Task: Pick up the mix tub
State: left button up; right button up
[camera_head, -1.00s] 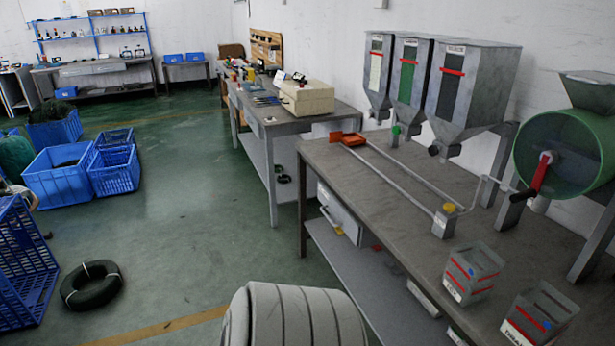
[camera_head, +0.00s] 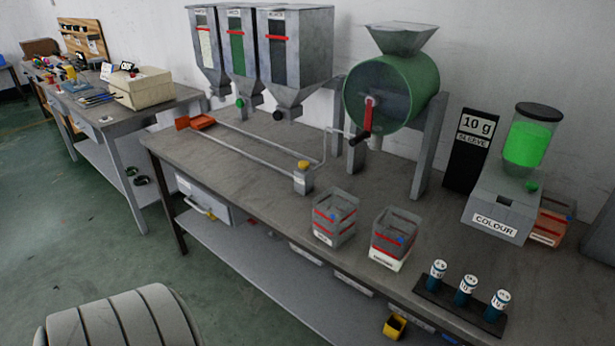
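Two clear-walled tubs with red bands stand side by side near the front edge of the workbench. The left tub (camera_head: 335,217) and the right tub (camera_head: 396,237) both carry white labels too small to read, so I cannot tell which is the mix tub. A third, orange-tinted tub (camera_head: 549,222) stands at the right beside the COLOUR dispenser, partly hidden by it. Neither of my grippers is in view.
A rack of small bottles (camera_head: 463,303) is at the front right. Green floor (camera_head: 70,220) lies clear at left.

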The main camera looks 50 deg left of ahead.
aim_at(336, 210)
jog(key=k+l+u, duration=0.1)
jog(key=u, duration=1.2)
jog(key=i+j+z, duration=0.15)
jog(key=i+j, duration=0.05)
